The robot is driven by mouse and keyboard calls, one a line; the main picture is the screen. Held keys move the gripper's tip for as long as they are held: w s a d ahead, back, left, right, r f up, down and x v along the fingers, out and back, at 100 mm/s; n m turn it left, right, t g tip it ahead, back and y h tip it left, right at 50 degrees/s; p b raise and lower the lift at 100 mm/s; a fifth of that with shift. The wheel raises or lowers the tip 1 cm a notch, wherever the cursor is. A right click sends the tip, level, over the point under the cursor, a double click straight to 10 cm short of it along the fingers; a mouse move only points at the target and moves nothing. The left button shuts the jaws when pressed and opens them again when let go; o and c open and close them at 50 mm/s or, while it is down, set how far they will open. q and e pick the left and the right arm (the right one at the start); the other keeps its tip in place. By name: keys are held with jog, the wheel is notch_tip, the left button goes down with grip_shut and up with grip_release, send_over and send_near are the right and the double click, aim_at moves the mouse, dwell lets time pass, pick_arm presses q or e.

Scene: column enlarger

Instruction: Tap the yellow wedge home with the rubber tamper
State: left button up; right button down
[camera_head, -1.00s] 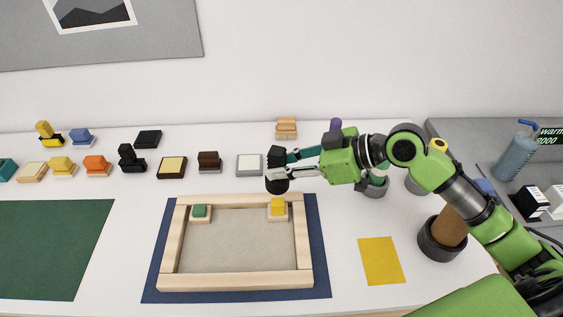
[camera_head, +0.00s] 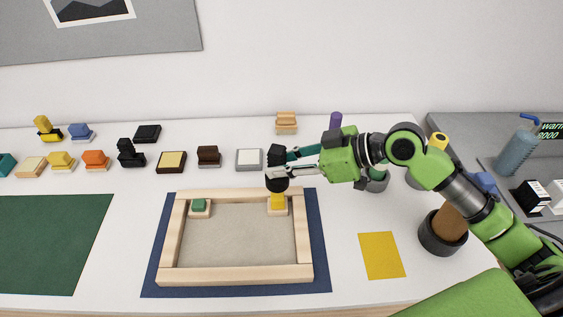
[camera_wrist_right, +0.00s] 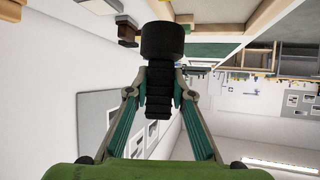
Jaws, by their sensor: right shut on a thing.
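The rubber tamper (camera_head: 277,185) is black with a thick round head. My right gripper (camera_head: 278,165) is shut on its ridged handle, which shows between the fingers in the right wrist view (camera_wrist_right: 160,95). The tamper hangs head down directly over the yellow wedge (camera_head: 278,202). The wedge sits on a pale block at the far right inner corner of the wooden frame (camera_head: 235,275). The tamper head hides the wedge's top edge, and I cannot tell whether they touch. My left gripper is not in view.
A green wedge (camera_head: 199,205) sits in the frame's far left corner. The frame lies on a dark blue mat (camera_head: 322,250). Several small handled blocks stand along the back. A yellow sheet (camera_head: 381,255) and a dark pot (camera_head: 440,235) lie to the right.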

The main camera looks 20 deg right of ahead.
aim_at(281, 182)
jog(key=shift+r, duration=0.1)
dwell(0.3)
notch_tip(281, 182, down, 6)
jog(key=b, duration=0.4)
jog(key=shift+f, duration=0.2)
jog(key=shift+r, duration=0.1)
notch_tip(281, 182, up, 5)
jog(key=p, duration=0.4)
jog(key=shift+f, duration=0.2)
jog(key=c, duration=2.4)
grip_release()
grip_shut()
